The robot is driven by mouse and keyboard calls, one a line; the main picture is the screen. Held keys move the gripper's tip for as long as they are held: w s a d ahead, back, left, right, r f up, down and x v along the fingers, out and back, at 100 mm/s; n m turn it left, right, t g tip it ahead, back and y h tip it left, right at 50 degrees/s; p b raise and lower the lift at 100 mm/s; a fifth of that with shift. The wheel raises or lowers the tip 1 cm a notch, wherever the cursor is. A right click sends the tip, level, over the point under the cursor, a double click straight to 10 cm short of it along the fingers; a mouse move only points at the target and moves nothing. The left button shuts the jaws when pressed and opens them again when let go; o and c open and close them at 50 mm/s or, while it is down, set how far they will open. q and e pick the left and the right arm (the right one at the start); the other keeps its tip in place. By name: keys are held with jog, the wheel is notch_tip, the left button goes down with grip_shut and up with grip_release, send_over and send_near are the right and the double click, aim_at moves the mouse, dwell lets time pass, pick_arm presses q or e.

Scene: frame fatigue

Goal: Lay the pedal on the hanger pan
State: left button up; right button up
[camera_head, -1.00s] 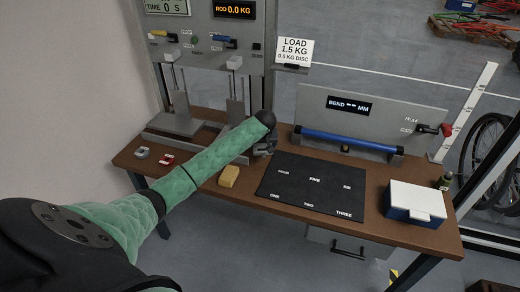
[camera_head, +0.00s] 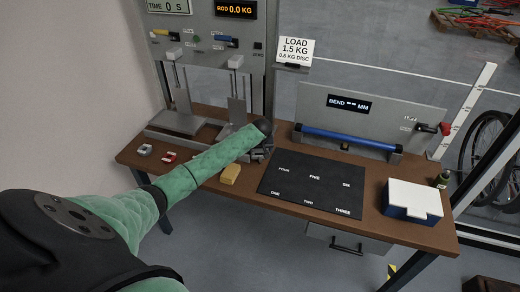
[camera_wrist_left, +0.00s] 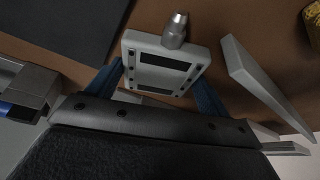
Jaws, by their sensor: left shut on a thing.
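In the left wrist view the pedal (camera_wrist_left: 150,82) is a pale grey block with dark pads and a metal spindle stub at its far end. My left gripper (camera_wrist_left: 160,90) is shut on it, with blue fingers on either side. In the head view this gripper (camera_head: 262,153) is over the bench beside the right-hand rig, mostly hidden by my forearm, and the pedal cannot be made out. A flat grey plate (camera_head: 176,122) under the left rods looks like a hanger pan; the right rig's lower part is partly covered. In the wrist view a pale plate (camera_wrist_left: 255,75) stands right of the pedal, apart from it.
A black numbered mat (camera_head: 312,188) lies mid-bench, clear. A yellow block (camera_head: 230,174), a red piece (camera_head: 169,158) and a grey piece (camera_head: 144,150) sit in front of the rigs. A bend tester with a blue bar (camera_head: 345,139) and a white-lidded box (camera_head: 414,197) stand right.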

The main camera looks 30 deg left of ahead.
pick_arm(q)
jog(key=o, duration=0.8)
jog(key=shift+f, duration=0.1)
